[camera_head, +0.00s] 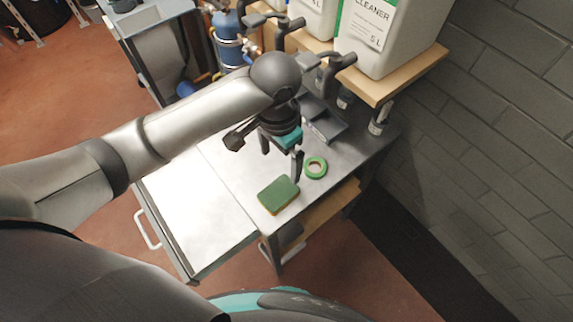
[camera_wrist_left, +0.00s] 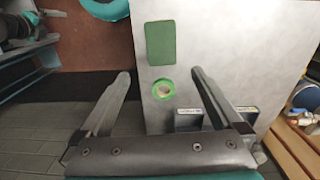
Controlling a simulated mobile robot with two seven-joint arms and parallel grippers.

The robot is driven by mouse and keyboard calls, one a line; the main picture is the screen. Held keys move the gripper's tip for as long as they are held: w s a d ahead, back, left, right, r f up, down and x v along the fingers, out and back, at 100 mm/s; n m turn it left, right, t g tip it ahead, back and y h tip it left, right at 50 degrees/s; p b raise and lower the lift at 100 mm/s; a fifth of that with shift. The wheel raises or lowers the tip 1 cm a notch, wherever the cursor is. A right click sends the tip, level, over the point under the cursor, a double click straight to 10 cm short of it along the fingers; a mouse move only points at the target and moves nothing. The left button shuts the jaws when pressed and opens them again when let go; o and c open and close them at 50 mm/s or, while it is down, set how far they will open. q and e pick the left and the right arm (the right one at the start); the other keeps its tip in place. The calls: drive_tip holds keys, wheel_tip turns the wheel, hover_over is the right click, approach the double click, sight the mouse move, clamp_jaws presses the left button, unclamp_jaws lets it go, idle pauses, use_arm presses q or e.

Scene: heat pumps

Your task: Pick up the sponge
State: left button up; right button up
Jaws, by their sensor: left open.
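The sponge (camera_head: 278,194), a flat green block with a tan lower edge, lies on the grey metal worktop near its front edge. It also shows in the left wrist view (camera_wrist_left: 160,42), at the top, beyond the fingertips. My left gripper (camera_head: 281,162) is open and empty, pointing down above the worktop, a little behind the sponge and not touching it. In the left wrist view its two fingers (camera_wrist_left: 160,74) stand wide apart. My right gripper is in neither view.
A green tape roll (camera_head: 307,167) lies close to the sponge. Dark boxes (camera_head: 326,128) lie farther back on the worktop (camera_head: 205,210). Large cleaner canisters (camera_head: 385,40) stand on a wooden shelf (camera_head: 405,77). A grey block wall rises at right. The worktop's left part is clear.

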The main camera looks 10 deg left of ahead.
use_arm(q)
drive_tip(key=b, duration=0.1)
hover_over(280, 190)
drive_tip(key=f, duration=0.6)
drive_tip(key=shift+s+d, duration=0.15)
drive_tip(key=shift+s, duration=0.05)
wheel_tip(280, 190, down, 3)
drive_tip(key=shift+r+b, duration=0.1)
drive_tip(key=shift+b, duration=0.2)
drive_tip(key=shift+f, duration=0.85)
wheel_tip(280, 190, down, 4)
drive_tip(key=shift+w+r+b, duration=0.1)
drive_tip(key=shift+r+b, duration=0.05)
drive_tip(key=shift+b, duration=0.3)
drive_tip(key=shift+f, duration=0.35)
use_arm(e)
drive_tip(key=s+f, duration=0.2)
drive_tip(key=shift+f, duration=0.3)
use_arm(q)
drive_tip(key=c, duration=1.2)
